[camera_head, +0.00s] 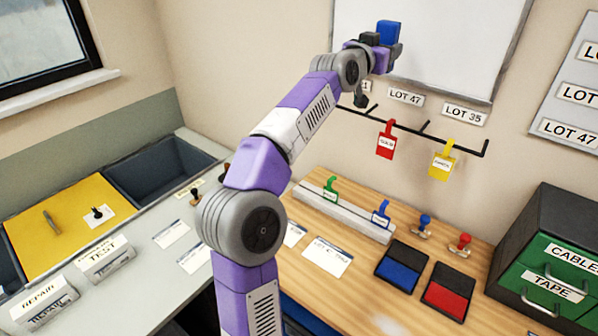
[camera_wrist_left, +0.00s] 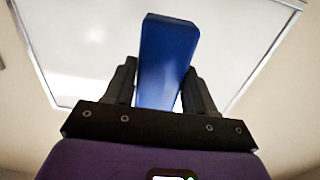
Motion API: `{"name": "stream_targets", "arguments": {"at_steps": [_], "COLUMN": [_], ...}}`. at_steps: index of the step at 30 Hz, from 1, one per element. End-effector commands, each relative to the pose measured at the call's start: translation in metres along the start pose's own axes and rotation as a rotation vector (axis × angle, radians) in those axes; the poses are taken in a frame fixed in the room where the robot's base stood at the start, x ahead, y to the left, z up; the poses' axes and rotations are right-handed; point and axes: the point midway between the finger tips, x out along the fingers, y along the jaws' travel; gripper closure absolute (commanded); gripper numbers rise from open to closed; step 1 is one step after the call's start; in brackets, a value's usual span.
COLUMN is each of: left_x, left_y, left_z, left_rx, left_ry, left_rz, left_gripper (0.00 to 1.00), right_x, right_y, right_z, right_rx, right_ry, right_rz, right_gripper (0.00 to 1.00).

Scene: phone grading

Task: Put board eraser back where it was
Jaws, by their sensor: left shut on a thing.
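A blue board eraser (camera_head: 388,32) is held in my left gripper (camera_head: 384,46), up in front of the whiteboard (camera_head: 450,50). In the left wrist view the eraser (camera_wrist_left: 167,60) stands between the two dark fingers of the left gripper (camera_wrist_left: 165,85), with the whiteboard (camera_wrist_left: 80,50) behind it. Whether the eraser touches the board cannot be told. The left arm reaches up across the middle of the head view. My right gripper is not in view.
Below the board a black rail (camera_head: 415,131) holds a red tag (camera_head: 386,140) and a yellow tag (camera_head: 442,160). The wooden desk bears a blue ink pad (camera_head: 402,267), a red ink pad (camera_head: 449,291) and stamps. A drawer cabinet (camera_head: 545,225) stands at right.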

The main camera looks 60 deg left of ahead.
Motion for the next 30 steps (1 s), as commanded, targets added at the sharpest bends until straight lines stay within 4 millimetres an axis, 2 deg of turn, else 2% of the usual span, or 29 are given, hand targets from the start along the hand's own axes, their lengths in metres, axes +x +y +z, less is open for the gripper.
{"name": "stream_targets", "arguments": {"at_steps": [5,8,11,14,18,20,24,30], "left_x": [0.003,0.004,-0.002,-0.017,-0.052,-0.071,-0.126,-0.217], "left_y": [-0.009,-0.024,-0.045,-0.067,-0.095,-0.106,-0.126,-0.139], "left_z": [0.020,0.053,0.098,0.146,0.208,0.233,0.284,0.336], "left_rx": [0.000,-0.003,-0.008,-0.019,-0.047,-0.064,-0.114,-0.206], "left_ry": [-0.048,-0.132,-0.261,-0.422,-0.680,-0.796,-1.061,-1.356], "left_rz": [-0.015,-0.036,-0.065,-0.093,-0.134,-0.153,-0.194,-0.253], "left_gripper": [0.69,0.69,0.69,0.69,0.69,0.69,0.69,0.69], "right_x": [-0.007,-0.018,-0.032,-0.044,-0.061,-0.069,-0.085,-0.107], "right_y": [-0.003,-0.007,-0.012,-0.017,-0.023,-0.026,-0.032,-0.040], "right_z": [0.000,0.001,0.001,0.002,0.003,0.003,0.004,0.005], "right_rx": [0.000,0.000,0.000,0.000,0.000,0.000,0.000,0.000], "right_ry": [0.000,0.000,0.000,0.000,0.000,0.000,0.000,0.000], "right_rz": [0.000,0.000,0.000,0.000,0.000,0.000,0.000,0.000], "right_gripper": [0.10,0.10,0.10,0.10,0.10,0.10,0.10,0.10]}}
